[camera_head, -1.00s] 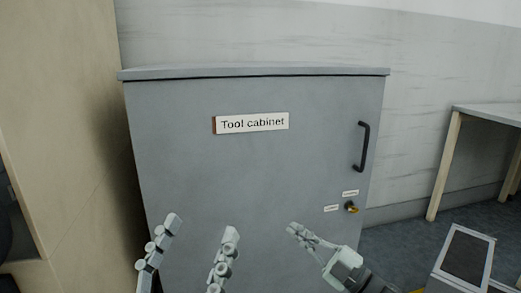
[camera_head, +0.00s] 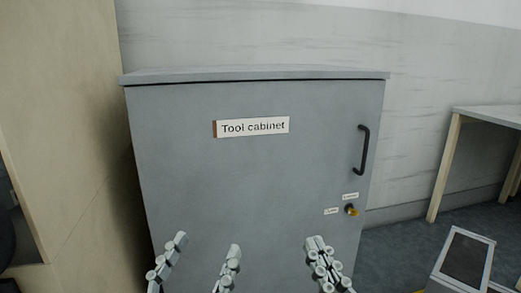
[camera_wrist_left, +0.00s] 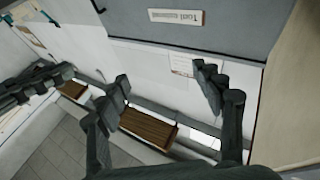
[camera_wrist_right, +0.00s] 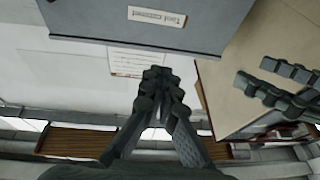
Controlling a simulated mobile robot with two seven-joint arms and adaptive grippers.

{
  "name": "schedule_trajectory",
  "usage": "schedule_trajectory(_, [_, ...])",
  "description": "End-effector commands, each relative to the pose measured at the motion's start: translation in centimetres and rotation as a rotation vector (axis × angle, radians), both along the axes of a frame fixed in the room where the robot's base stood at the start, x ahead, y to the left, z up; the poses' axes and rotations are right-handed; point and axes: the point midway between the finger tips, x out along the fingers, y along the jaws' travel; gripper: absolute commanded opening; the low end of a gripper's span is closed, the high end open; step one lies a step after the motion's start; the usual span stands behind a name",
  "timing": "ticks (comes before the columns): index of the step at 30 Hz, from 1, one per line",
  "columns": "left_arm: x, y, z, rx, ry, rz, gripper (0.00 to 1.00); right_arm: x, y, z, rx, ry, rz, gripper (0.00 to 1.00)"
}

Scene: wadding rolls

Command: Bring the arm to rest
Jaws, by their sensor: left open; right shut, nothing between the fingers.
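My left gripper (camera_head: 205,252) is open and empty in front of the lower left of the cabinet door, its two fingers pointing up and well apart. In the left wrist view its fingers (camera_wrist_left: 164,82) are spread with nothing between them. My right gripper (camera_head: 318,245) is to the right of it, shut and empty, also pointing up. In the right wrist view its fingertips (camera_wrist_right: 160,78) meet with nothing held. The arms behind the grippers are mostly out of the head view.
A closed grey tool cabinet (camera_head: 230,180) stands ahead, with a black handle (camera_head: 363,150) and a key (camera_head: 351,210) in its lock. A beige panel (camera_head: 65,120) stands left. A table (camera_head: 490,115) and a dark-topped grey object (camera_head: 467,255) are at right.

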Motion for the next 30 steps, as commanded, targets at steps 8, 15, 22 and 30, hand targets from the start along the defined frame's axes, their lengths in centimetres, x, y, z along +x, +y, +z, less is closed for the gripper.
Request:
schedule_trajectory(8, [2.7, 1.6, -7.8, 0.136, 0.309, 0.045, 0.67, 2.7, -1.5, -7.8, -0.138, 0.307, -0.043, 0.00])
schedule_trajectory(15, [2.0, 6.4, -18.9, 0.302, 0.755, 0.122, 0.67, 2.0, -6.3, -18.9, -0.303, 0.753, -0.119, 0.00])
schedule_trajectory(22, [-5.7, 14.6, -29.6, 0.454, 1.313, 0.230, 0.67, -5.7, -14.5, -29.6, -0.456, 1.311, -0.227, 0.00])
schedule_trajectory(30, [-11.6, 18.5, -33.0, 0.506, 1.591, 0.284, 0.67, -11.6, -18.5, -33.1, -0.508, 1.589, -0.280, 0.00])
